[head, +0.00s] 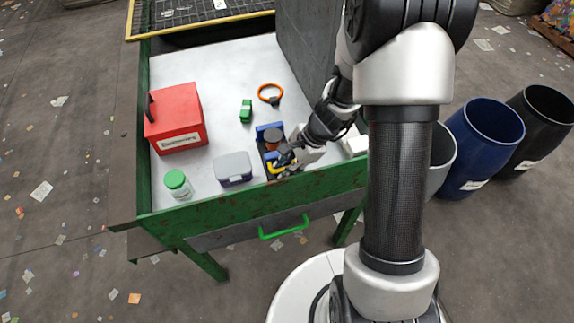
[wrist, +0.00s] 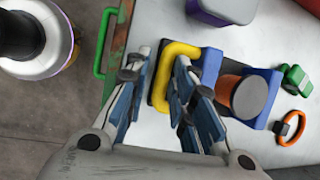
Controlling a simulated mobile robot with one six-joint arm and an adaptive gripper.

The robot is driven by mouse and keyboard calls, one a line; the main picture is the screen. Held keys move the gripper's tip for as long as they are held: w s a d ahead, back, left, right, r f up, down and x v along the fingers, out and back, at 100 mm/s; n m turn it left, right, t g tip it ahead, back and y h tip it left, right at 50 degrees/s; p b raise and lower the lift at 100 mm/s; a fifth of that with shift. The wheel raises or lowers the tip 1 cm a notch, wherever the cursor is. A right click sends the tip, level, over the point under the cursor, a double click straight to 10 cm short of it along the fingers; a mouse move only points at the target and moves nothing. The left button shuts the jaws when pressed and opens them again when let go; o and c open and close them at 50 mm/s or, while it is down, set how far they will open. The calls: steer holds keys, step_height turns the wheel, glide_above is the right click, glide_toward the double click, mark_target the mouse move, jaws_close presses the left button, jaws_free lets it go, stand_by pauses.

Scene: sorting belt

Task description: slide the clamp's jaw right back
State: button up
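The clamp has a blue movable-looking jaw (wrist: 209,63) with a yellow loop handle (wrist: 164,72), and a second blue block (wrist: 267,88) opposite. An orange cylinder with a grey top (wrist: 248,97) stands between the two blue parts. In the head view the clamp's blue block (head: 268,129) sits near the table's front edge, with the yellow handle (head: 275,170) toward that edge. My gripper (wrist: 158,75) is open over the handle, its fingers apart; it also shows in the head view (head: 284,158). The right finger hides part of the handle. I cannot tell whether either finger touches it.
On the table (head: 225,115) are a red box (head: 176,118), a grey-lidded purple box (head: 233,168), a green-lidded jar (head: 178,184), a green object (head: 246,111) and an orange ring (head: 270,93). A green rim (head: 225,222) borders the front. Barrels (head: 486,140) stand to the right.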

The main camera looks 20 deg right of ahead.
steer(key=v, duration=1.2)
steer(key=shift+r, duration=0.1)
steer(key=s+a+r+n+t+h, duration=0.1)
steer(key=s+a+r+n+h, duration=0.1)
steer(key=s+r+n, duration=0.6)
steer(key=s+a+r+n+t+h, duration=0.1)
steer(key=s+a+r+n+h, duration=0.1)
steer(key=s+r+n, duration=0.5)
steer(key=s+a+n, duration=0.1)
steer(key=s+n, duration=0.1)
steer(key=s, duration=0.1)
steer(key=shift+r+t+h, duration=0.3)
steer(key=shift+r+t, duration=0.1)
steer(key=shift+s, duration=0.1)
